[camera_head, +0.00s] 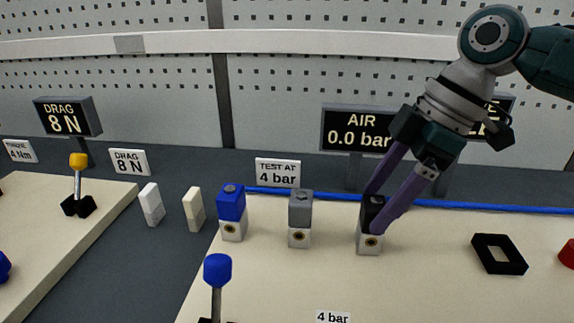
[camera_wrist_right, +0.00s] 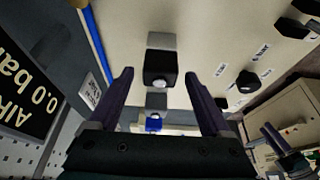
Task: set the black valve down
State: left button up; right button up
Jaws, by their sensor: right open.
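The black valve (camera_head: 373,213) sits on top of a white block (camera_head: 369,244) with a round port on its front, at the right end of a row on the cream table. It looks upright. My right gripper (camera_head: 376,208) has its purple fingers around the valve, one partly in front of it. In the right wrist view the black valve (camera_wrist_right: 160,68) lies between the two fingers, with a gap on each side, so the gripper (camera_wrist_right: 162,76) is open.
A grey valve (camera_head: 300,206) and a blue valve (camera_head: 231,203) stand on similar white blocks to the left. A black square frame (camera_head: 499,254) lies to the right. A blue hose (camera_head: 470,206) runs along the back edge. The AIR display (camera_head: 357,129) reads 0.0 bar.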

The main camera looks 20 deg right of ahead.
jog(key=v, duration=1)
jog(key=shift+r+p, duration=0.3)
jog(key=shift+p, duration=0.1)
